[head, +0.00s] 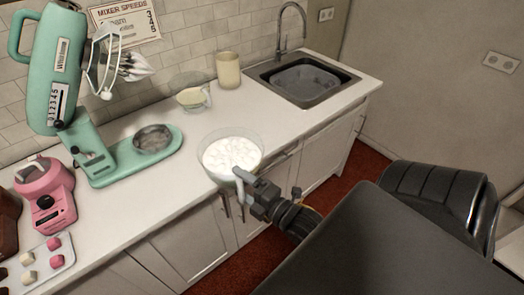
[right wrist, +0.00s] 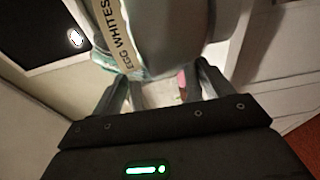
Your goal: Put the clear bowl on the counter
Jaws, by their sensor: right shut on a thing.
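The clear bowl (head: 257,143), with white contents, is at the counter's (head: 180,190) front edge in the head view. It overlaps the edge in the picture; I cannot tell whether it touches the countertop. My right gripper (head: 243,181) is shut on the near side of the clear bowl. In the right wrist view, the bowl (right wrist: 165,40) with its "EGG WHITES" label sits between the fingers of the right gripper (right wrist: 160,92). My left gripper is not in view.
A teal mixer (head: 62,60) stands at the back left, with a pink appliance (head: 45,190) and a tray of sweets (head: 40,262) nearer. A measuring cup (head: 193,97), tan canister (head: 229,70) and sink (head: 302,82) are behind. Counter to the bowl's right is clear.

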